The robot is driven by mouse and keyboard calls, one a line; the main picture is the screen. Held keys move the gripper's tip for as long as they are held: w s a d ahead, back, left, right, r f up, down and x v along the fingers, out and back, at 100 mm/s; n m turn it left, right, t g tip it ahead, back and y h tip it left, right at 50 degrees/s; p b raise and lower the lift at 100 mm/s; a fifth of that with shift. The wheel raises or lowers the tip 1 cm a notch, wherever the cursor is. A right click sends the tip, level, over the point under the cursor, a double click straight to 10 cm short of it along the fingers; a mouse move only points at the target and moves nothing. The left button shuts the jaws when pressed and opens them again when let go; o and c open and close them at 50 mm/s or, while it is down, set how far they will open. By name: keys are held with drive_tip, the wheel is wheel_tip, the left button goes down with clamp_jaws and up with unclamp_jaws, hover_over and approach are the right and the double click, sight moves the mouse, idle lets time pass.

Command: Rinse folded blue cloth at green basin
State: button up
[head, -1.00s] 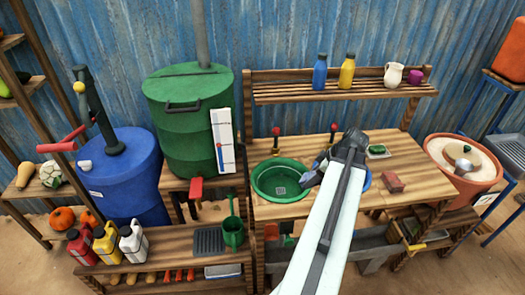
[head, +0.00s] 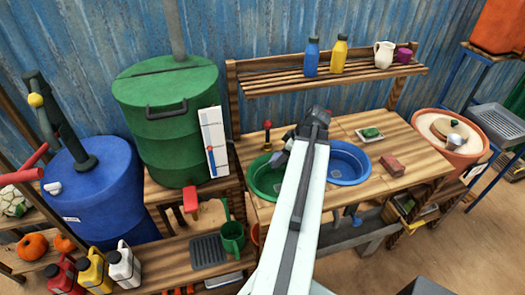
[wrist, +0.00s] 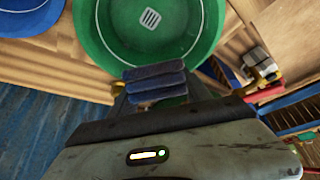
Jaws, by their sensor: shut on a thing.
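The folded blue cloth (wrist: 155,83) is held at the front of my gripper (wrist: 156,98) in the wrist view. My gripper is shut on it. The green basin (wrist: 200,28), with a pale drain grate in its floor, lies just beyond the cloth; the cloth overlaps its near rim in that view. In the head view my gripper (head: 279,158) is at the right side of the green basin (head: 262,182), and my arm hides part of the basin. How high the cloth is above the basin cannot be told.
A blue basin (head: 348,165) sits to the right in the same wooden counter. A red brick-like block (head: 391,165) and a green sponge-like item (head: 371,133) lie farther right. A red-topped tap handle (head: 267,135) stands behind the green basin. A shelf (head: 270,84) with bottles is above.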

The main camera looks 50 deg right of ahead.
drive_tip(key=shift+w+d, duration=0.1)
drive_tip(key=shift+w, duration=0.1)
drive_tip(key=shift+w+f+b, duration=0.15)
drive_tip(key=shift+f+b, duration=0.4)
wheel_tip(320, 180, down, 16)
drive_tip(key=b, duration=1.5)
drive_tip(key=shift+r+b, duration=0.1)
drive_tip(key=shift+b, duration=0.3)
drive_tip(key=shift+r, duration=0.1)
